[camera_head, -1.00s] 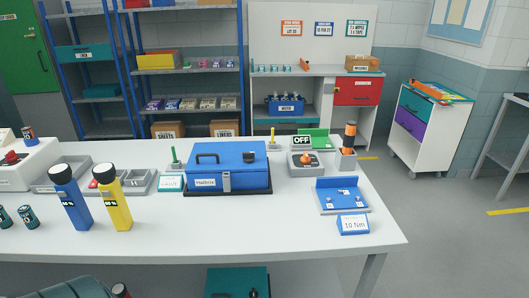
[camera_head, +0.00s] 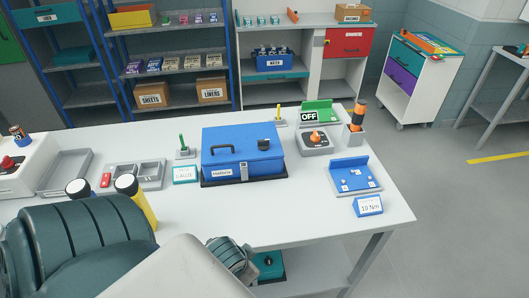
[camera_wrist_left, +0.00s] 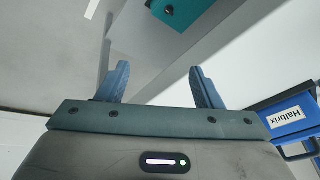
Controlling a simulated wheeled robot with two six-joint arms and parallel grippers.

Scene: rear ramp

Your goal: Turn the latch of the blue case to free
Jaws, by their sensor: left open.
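The blue case (camera_head: 258,136) sits shut on a dark base on the white table, with a black handle on its lid. A metal latch (camera_head: 244,172) is on its front face, and a round black knob (camera_head: 264,144) is on its lid. In the left wrist view the case's front with the label Halbrix (camera_wrist_left: 288,115) shows at the right edge, tilted. My left gripper (camera_wrist_left: 160,85) is open and empty, its fingers apart from the case. In the head view my left arm covers the front left of the table. My right gripper is not in view.
Right of the case stand a grey unit with an orange knob (camera_head: 315,138), an orange-black tool (camera_head: 358,115) and a blue fixture (camera_head: 355,178). A green-handled item (camera_head: 183,146) stands left. A teal box (camera_head: 268,265) sits below the tabletop. The tabletop before the case is clear.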

